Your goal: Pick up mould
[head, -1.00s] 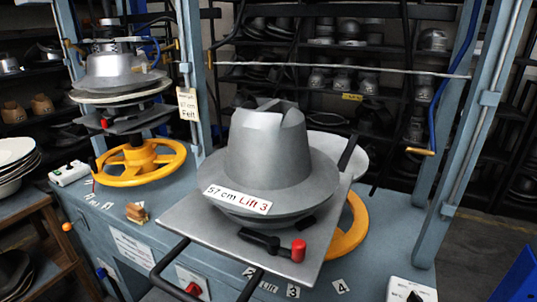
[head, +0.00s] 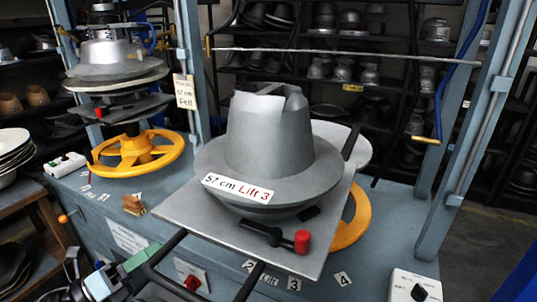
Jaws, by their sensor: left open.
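The mould (head: 270,140) is a grey metal hat form with a notched crown and a wide brim. It sits upright on a flat metal plate (head: 190,215) at the front of the press. A white label (head: 237,188) reading "57 cm Lift 3" is on its brim. My left gripper (head: 128,268) shows at the lower left, with green and grey parts, below and left of the plate. It is open and apart from the mould. My right gripper is out of the picture.
A black handle frame (head: 165,262) sticks out at the plate's front, with a red-tipped lever (head: 301,241) on the plate. Yellow handwheels (head: 138,152) and blue-grey posts (head: 470,130) stand around. A second mould (head: 113,55) is at the back left.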

